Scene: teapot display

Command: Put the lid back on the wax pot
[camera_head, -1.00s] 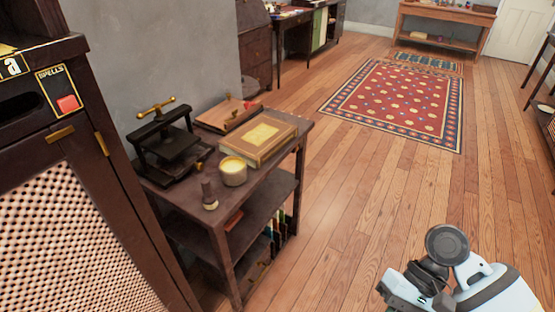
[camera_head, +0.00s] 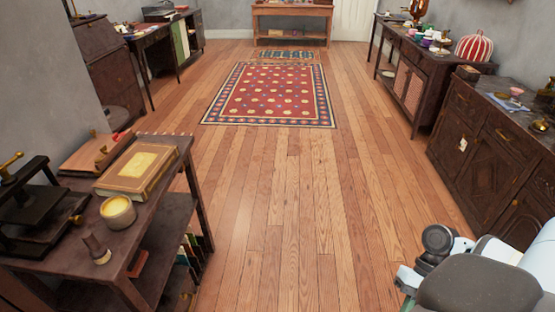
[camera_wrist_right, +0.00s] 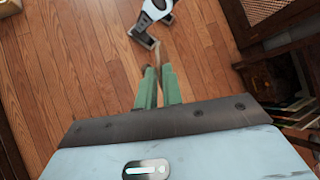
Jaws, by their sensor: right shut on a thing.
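The wax pot (camera_head: 117,211) is a small round pot with pale yellow wax showing in its open top. It stands upright on the dark shelf table (camera_head: 150,220) at the left of the head view. My right gripper (camera_wrist_right: 158,72) shows in the right wrist view with its green fingers close together. A thin tan piece (camera_wrist_right: 157,52), seen nearly edge-on between the fingertips, looks like the lid; its full shape is hidden. The gripper is over open floor, apart from the wax pot. My left gripper is not in the head view.
On the shelf table are a wooden-handled stamp (camera_head: 96,248), a large book (camera_head: 138,168), a shallow wooden box (camera_head: 98,152) and a black press (camera_head: 35,205). Dark cabinets (camera_head: 490,135) line the right wall. The wooden floor between is clear, with a red rug (camera_head: 272,93) farther off.

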